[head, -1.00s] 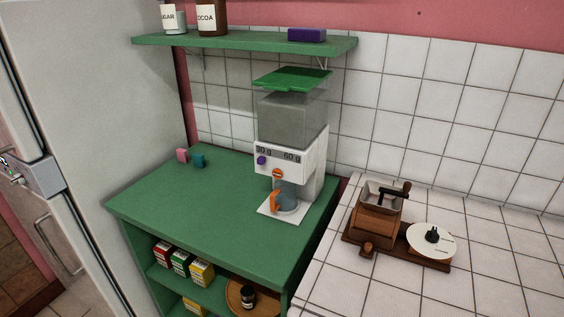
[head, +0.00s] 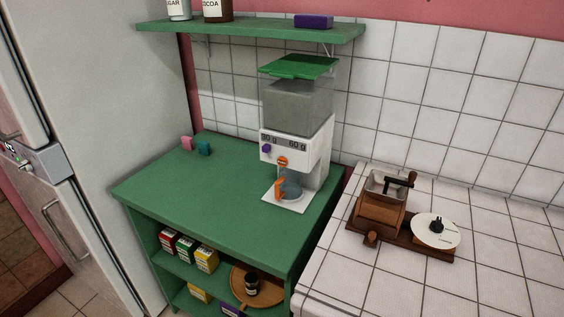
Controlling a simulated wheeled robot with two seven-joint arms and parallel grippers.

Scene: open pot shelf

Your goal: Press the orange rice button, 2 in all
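The rice dispenser (head: 312,150) stands at the back right of the green shelf unit's top. It has a clear hopper with grey-white contents and a green lid. Its white front carries the labels "30 g" and "60 g". The orange button (head: 282,162) sits below the "60 g" side, and a purple button (head: 266,148) sits to its left. A grey-blue cup with an orange handle (head: 280,188) stands on the white base under the spout. Neither of my grippers is in view.
The green top (head: 205,200) is clear in front, with small pink (head: 187,143) and teal (head: 204,148) objects at its back left. A wooden grinder (head: 381,205) stands on the tiled counter at right. A wall shelf (head: 250,30) hangs above; a fridge (head: 100,130) stands left.

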